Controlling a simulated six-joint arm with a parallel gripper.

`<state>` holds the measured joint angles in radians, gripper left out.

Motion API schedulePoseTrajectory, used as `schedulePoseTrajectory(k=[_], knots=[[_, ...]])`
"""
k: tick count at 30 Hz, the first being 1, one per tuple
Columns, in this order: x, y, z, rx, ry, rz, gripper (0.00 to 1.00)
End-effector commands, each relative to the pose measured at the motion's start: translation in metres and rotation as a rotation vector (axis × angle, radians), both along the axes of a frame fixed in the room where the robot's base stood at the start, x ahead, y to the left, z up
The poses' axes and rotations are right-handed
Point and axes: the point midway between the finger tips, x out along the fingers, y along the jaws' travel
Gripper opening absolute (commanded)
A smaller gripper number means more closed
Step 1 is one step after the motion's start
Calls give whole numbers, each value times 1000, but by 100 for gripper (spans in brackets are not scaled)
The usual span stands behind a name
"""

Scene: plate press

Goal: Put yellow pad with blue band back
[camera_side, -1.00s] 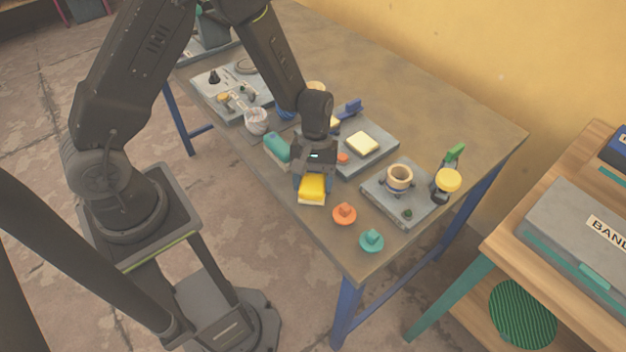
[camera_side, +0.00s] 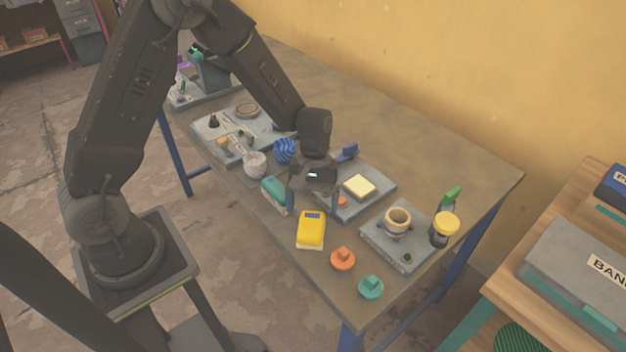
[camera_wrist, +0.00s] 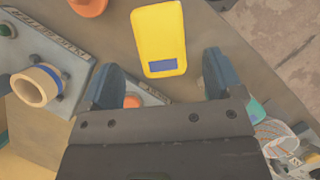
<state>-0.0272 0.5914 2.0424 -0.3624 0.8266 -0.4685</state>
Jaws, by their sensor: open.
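The yellow pad with the blue band (camera_side: 311,228) lies near the table's front edge, on a pale base. It also shows in the wrist view (camera_wrist: 160,38), just beyond my fingertips, its blue patch toward me. My gripper (camera_side: 308,200) is open and empty, behind the pad in the side view and apart from it. In the wrist view the two blue fingers (camera_wrist: 160,78) stand wide apart. A grey plate with a pale yellow block (camera_side: 359,186) is behind and to the right of my gripper.
A teal block (camera_side: 274,192) lies left of my gripper. An orange knob (camera_side: 343,258) and a teal knob (camera_side: 370,287) stand right of the pad. A grey plate with a ring cup (camera_side: 397,221) is farther right. The back of the table is clear.

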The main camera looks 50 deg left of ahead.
Motion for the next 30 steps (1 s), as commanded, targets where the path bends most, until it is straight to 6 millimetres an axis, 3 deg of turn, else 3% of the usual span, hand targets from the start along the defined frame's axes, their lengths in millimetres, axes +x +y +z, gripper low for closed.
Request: schedulePoseTrajectory(k=[6, 14, 17, 23, 30], knots=[[12, 12, 40, 1, -3, 2, 86], [16, 18, 64, 2, -9, -7, 86], [12, 18, 83, 10, -58, -43, 86], [-19, 20, 147, 58, -266, -213, 86], [-76, 24, 208, 159, -533, -450, 86]])
